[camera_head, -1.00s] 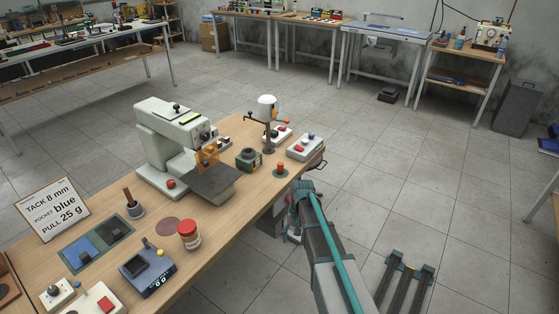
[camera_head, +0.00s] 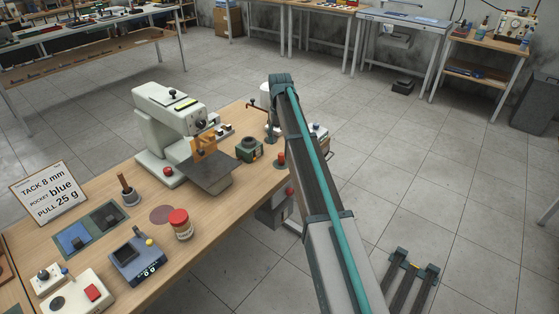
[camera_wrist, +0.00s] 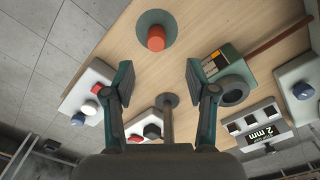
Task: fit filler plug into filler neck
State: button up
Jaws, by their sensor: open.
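A short red cylinder, which looks like the filler plug (camera_head: 281,158), stands on a round teal base on the bench; it also shows at the top of the wrist view (camera_wrist: 156,38). A green block with a dark round ring, which looks like the filler neck (camera_head: 249,150), sits left of it in the head view. The dark ring shows right of my fingers in the wrist view (camera_wrist: 233,92). My gripper (camera_wrist: 160,84) is open, with its fingers wide apart and nothing between them. It hangs above the bench, apart from the plug. My arm partly hides it in the head view.
A post on a round foot (camera_wrist: 168,100) rises close to my fingers. White boxes with coloured buttons (camera_wrist: 92,92) stand around it. A pale green machine (camera_head: 165,120) and a red-lidded jar (camera_head: 181,226) are on the bench. The floor right of the bench is mostly clear.

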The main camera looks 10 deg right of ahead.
aim_at(281, 155)
notch_tip(281, 155, down, 3)
jog(key=shift+f, duration=0.15)
jog(key=shift+s+d+f+p, duration=0.15)
jog(key=shift+f+p, duration=0.3)
jog(key=shift+f, duration=0.9)
jog(key=shift+d+f+p, duration=0.15)
jog(key=shift+f+p, duration=0.3)
jog(key=shift+f, duration=0.85)
grip_shut()
jog(key=shift+r, duration=0.1)
